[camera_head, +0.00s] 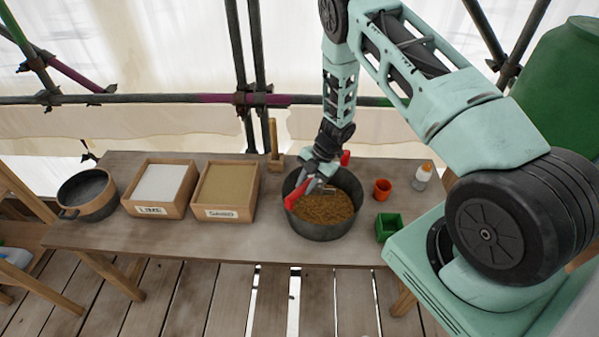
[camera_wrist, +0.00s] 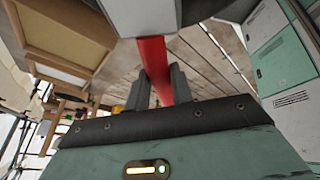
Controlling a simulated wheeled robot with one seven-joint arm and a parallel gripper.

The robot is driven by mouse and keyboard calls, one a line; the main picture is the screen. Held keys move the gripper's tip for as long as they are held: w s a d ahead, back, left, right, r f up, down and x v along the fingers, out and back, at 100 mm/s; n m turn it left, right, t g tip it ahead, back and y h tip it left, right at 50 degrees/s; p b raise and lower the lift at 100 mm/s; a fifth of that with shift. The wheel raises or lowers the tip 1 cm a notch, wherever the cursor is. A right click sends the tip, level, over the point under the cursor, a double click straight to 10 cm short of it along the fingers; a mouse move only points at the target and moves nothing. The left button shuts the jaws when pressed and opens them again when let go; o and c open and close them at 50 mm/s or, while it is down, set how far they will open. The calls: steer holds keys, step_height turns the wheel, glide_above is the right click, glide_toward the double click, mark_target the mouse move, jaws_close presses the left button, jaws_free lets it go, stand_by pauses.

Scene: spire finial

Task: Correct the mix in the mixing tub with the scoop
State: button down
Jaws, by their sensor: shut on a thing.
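The mixing tub (camera_head: 322,232) is a round dark grey vessel on the wooden bench, with a brown, grainy mix (camera_head: 328,208) inside. My gripper (camera_head: 321,170) is over the tub's back-left part, pointing down. It is shut on the red scoop (camera_head: 297,194), whose red part slants down at the left inside of the tub rim. In the wrist view, the red scoop (camera_wrist: 153,62) passes between the two dark fingers of my gripper (camera_wrist: 163,85). The scoop's far end is hidden, so I cannot tell whether it touches the mix or carries anything.
Left of the tub stand the sand box (camera_head: 226,190) and the lime box (camera_head: 160,188), then a dark pan (camera_head: 88,194). An orange cup (camera_head: 382,189), a white bottle (camera_head: 423,176) and a green box (camera_head: 389,227) are right. A wooden-handled tool (camera_head: 274,145) stands behind.

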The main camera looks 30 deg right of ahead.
steer(key=shift+s+d+t, duration=0.2)
steer(key=shift+t, duration=0.3)
steer(key=shift+s+f+y+b, duration=0.1)
steer(key=shift+f+y+b, duration=0.3)
steer(key=shift+b, duration=0.3)
steer(key=s+t+y+b, duration=0.1)
steer(key=t+b, duration=0.3)
steer(key=b, duration=0.5)
steer(key=s+f+n+t+y+b, duration=0.1)
steer(key=t+y+b, duration=0.2)
steer(key=b, duration=0.6)
steer(key=s+d+t+y+b, duration=0.1)
steer(key=t+b, duration=0.3)
steer(key=b, duration=0.4)
steer(key=shift+f+n+t+y+b, duration=0.3)
steer(key=shift+f+n+y+b, duration=0.1)
steer(key=shift+r+b, duration=0.15)
steer(key=shift+b, duration=0.15)
steer(key=shift+r, duration=0.1)
